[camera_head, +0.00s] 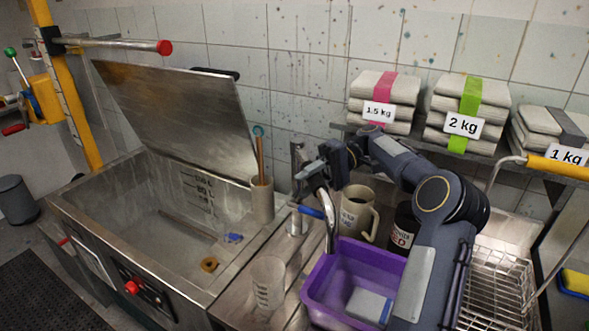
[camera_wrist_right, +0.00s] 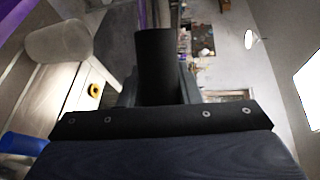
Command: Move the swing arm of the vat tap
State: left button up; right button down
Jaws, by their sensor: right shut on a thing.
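The vat tap stands on the steel ledge at the vat's right side, with a blue lever (camera_head: 311,211). In the right wrist view the dark gripper (camera_wrist_right: 155,70) fills the middle, and the blue lever (camera_wrist_right: 22,144) shows at lower left. The open steel vat (camera_head: 165,225) lies left of the tap. My left gripper is out of view.
A cylindrical holder (camera_head: 262,200) with sticks, a clear beaker (camera_head: 268,283), a beige jug (camera_head: 357,212) and a dark bottle (camera_head: 404,228) stand close around the tap. The vat's lid (camera_head: 180,110) is raised. A shelf with labelled cloth stacks (camera_head: 470,110) is behind my arm.

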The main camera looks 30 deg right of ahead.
jog(key=shift+d, duration=0.1)
dwell(0.3)
jog(key=c, duration=1.1)
grip_release()
jog(key=shift+o, duration=0.2)
